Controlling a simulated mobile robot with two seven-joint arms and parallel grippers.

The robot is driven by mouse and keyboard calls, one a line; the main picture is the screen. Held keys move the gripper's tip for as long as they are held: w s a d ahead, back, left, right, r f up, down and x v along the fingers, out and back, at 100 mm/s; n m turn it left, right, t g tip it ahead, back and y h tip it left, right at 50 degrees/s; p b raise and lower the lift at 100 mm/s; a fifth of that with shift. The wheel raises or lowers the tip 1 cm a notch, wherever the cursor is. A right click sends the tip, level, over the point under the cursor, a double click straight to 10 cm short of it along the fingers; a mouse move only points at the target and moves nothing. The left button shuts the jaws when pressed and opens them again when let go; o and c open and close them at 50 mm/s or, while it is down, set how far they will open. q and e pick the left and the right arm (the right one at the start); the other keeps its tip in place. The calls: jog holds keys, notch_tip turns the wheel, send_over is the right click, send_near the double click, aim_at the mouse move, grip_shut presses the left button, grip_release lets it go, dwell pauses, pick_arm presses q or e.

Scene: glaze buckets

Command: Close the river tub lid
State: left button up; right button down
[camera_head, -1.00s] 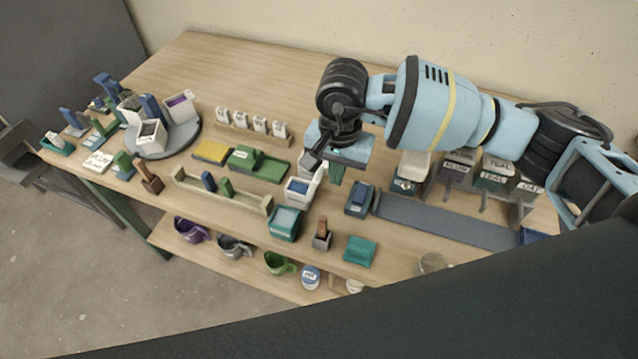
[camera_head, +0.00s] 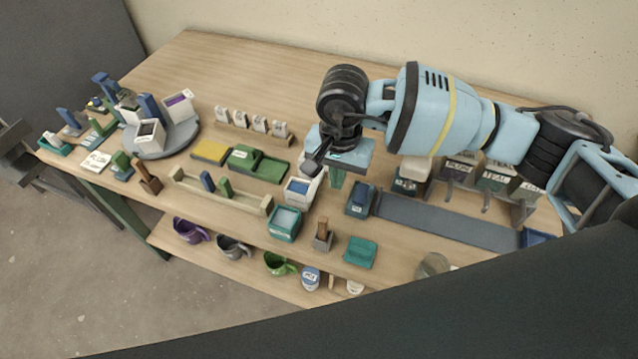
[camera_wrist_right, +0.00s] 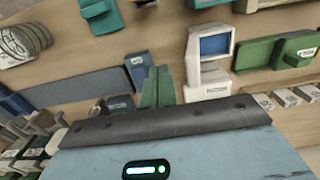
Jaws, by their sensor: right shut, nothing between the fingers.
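A white tub with a blue inside (camera_head: 298,190) stands near the front of the table, just left of my right gripper. I take it for the river tub, but its label is too small to read. A white upright part behind it may be its raised lid, partly hidden by my gripper. In the right wrist view the white tub (camera_wrist_right: 208,75) shows its blue face and a label. My right gripper (camera_head: 337,180) points down with its green fingers together and empty, beside the tub. The fingers also show in the right wrist view (camera_wrist_right: 158,88). My left gripper is out of view.
A teal tub (camera_head: 284,224) stands in front of the white tub. A green box (camera_head: 258,163) is to the left.

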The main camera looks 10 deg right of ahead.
jog(key=shift+a, duration=0.1)
